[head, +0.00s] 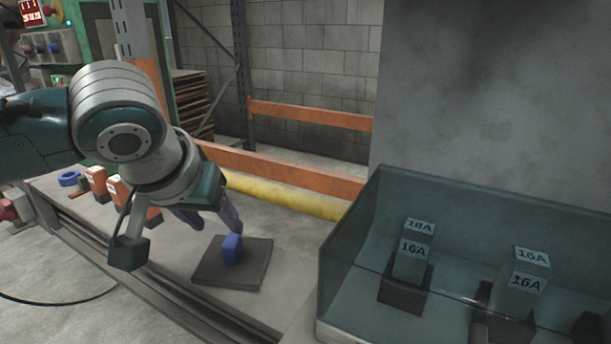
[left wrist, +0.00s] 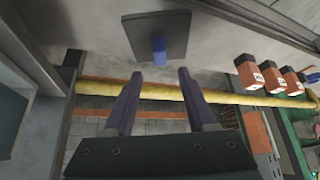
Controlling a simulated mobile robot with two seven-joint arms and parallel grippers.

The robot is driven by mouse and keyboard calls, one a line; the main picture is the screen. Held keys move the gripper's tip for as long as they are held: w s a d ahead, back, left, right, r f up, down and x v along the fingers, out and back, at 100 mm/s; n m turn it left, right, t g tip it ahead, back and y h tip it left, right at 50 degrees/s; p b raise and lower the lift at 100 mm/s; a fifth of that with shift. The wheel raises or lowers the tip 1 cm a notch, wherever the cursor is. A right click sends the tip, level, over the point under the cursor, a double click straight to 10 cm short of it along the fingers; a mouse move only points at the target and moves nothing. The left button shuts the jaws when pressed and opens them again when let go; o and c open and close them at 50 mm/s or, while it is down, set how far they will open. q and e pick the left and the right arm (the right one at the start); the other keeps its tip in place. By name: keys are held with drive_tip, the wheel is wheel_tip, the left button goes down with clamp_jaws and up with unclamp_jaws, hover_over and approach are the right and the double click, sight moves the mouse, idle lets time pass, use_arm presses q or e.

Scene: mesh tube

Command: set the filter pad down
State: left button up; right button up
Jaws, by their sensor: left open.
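A flat dark square pad, which I take to be the filter pad (head: 216,268), lies on the grey bench top. A small blue block (head: 231,248) stands up from its middle, like a grip. The pad also shows in the left wrist view (left wrist: 175,42), with the blue block (left wrist: 159,45) toward me. My left gripper (head: 216,228) is open, its purple fingers just behind and above the blue block in the head view. In the left wrist view its fingertips (left wrist: 160,75) are apart, with nothing between them, and the block lies beyond the gap. My right gripper is not in view.
A clear-walled bin (head: 345,240) with several blocks labelled 16A stands at the right. Orange-and-dark blocks (head: 97,183) and a blue ring (head: 69,178) sit at the bench's left. A yellow pipe (head: 290,198) and orange rail (head: 285,170) run along the back.

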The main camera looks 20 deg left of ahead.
use_arm(q)
drive_tip(key=s+d+f+m+g+h, duration=0.15)
drive_tip(key=s+d+m, duration=0.25)
drive_tip(key=s+d, duration=0.6)
drive_tip(key=s+a+m+g, duration=0.1)
drive_tip(key=s, duration=1.1)
drive_tip(key=shift+s+f+m+h+p, duration=0.25)
drive_tip(key=shift+f+m+h+p, duration=0.05)
drive_tip(key=shift+f+h, duration=0.05)
drive_tip(key=shift+r, duration=0.1)
